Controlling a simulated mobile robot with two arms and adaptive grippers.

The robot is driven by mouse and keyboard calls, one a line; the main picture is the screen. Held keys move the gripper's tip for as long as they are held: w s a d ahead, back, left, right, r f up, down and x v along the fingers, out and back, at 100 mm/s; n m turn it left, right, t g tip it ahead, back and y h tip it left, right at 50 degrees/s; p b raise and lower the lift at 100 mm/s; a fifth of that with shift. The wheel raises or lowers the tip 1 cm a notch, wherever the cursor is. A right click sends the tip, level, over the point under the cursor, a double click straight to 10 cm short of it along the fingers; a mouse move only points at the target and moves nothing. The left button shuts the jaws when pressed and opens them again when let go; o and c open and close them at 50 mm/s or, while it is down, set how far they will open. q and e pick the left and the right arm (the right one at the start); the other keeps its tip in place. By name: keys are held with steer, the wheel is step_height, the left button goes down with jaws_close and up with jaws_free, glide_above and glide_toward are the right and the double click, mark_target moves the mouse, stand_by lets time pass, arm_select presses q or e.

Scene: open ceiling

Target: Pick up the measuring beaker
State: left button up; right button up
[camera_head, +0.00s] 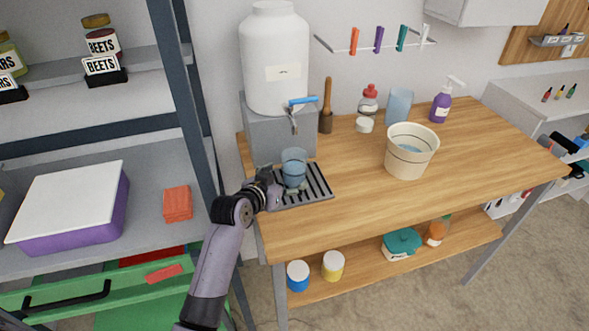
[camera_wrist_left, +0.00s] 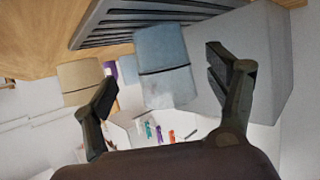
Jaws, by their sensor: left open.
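A translucent blue beaker (camera_head: 293,166) stands upright on the slatted drip tray (camera_head: 316,183), below the tap of the white dispenser. In the left wrist view, which is upside down, the beaker (camera_wrist_left: 162,58) hangs from the tray (camera_wrist_left: 120,24) between the two finger directions. My left gripper (camera_head: 277,185) is beside the beaker at its near left side. Its fingers are spread, and the wrist view shows gaps between them and the beaker. My right gripper is in neither view.
The white dispenser (camera_head: 275,65) on its grey block (camera_head: 262,135) stands close behind the beaker. A cream bucket (camera_head: 409,153) is to the right. Another translucent blue container (camera_head: 398,106) stands farther back. The shelf post (camera_head: 186,95) is close on the left. The tabletop's front right is clear.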

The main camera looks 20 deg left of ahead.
mark_target(294, 160)
arm_select(q)
steer(key=shift+r+p+x, duration=0.1)
steer(key=shift+p+x, duration=0.15)
steer(key=shift+x, duration=1.35)
steer(key=shift+r+p+x, duration=0.15)
steer(key=shift+p+x, duration=0.1)
steer(key=shift+x, duration=1.35)
steer(key=shift+w+a, duration=0.1)
steer(key=c, duration=1.3)
steer(key=shift+c, duration=1.1)
steer(key=shift+r, duration=0.2)
